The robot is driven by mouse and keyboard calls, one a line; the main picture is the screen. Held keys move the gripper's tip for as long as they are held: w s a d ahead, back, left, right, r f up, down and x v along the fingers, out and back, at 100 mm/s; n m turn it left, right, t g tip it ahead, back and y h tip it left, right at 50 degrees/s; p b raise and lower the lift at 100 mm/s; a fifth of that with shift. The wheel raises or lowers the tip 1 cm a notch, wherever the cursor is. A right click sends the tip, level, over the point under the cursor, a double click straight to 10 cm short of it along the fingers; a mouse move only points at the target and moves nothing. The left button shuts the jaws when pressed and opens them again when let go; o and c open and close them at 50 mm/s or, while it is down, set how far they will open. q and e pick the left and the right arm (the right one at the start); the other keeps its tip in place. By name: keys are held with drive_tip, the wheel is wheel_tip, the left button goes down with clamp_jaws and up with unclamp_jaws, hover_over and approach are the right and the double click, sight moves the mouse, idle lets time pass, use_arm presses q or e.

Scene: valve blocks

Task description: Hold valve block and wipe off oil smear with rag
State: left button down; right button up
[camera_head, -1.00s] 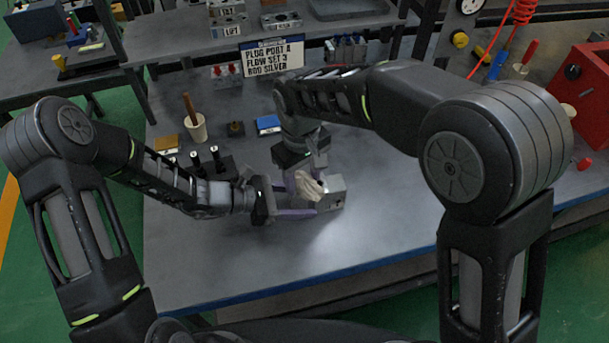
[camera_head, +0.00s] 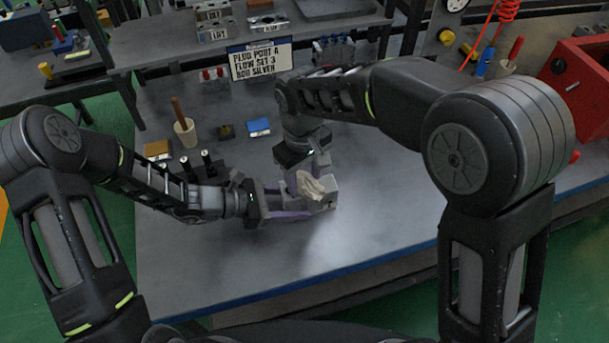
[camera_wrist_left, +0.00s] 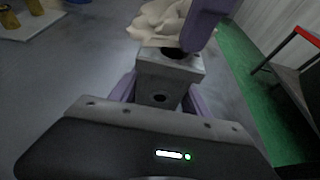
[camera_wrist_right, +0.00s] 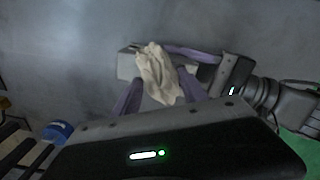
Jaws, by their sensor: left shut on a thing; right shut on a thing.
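A grey metal valve block (camera_head: 329,184) sits low at the middle of the bench; it also shows in the left wrist view (camera_wrist_left: 168,68) with a dark round hole in its near face. My left gripper (camera_head: 292,207) reaches in from the left and is shut on the block, one purple finger along each side. My right gripper (camera_head: 306,172) points down over the block and is shut on a cream rag (camera_head: 312,187). In the right wrist view the bunched rag (camera_wrist_right: 155,72) lies against the block's top. Any oil smear is hidden or too small to tell.
A sign (camera_head: 260,58) stands behind the work area. A cup with a brown handle (camera_head: 185,131), black-and-silver fittings (camera_head: 206,160) and a blue-topped piece (camera_head: 258,127) stand left and behind. A red box (camera_head: 580,78) is at right. The bench front is clear.

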drive_tip(key=shift+s+a+f, duration=0.1)
drive_tip(key=shift+s+a, duration=0.05)
drive_tip(key=shift+a, duration=0.4)
drive_tip(key=shift+s+a, duration=0.15)
drive_tip(key=shift+a, duration=0.35)
drive_tip(key=shift+w+d, duration=0.2)
drive_tip(key=shift+d, duration=0.4)
drive_tip(key=shift+w+d, duration=0.15)
drive_tip(key=shift+d, duration=0.4)
drive_tip(key=shift+s+a, duration=0.2)
drive_tip(key=shift+a, duration=0.4)
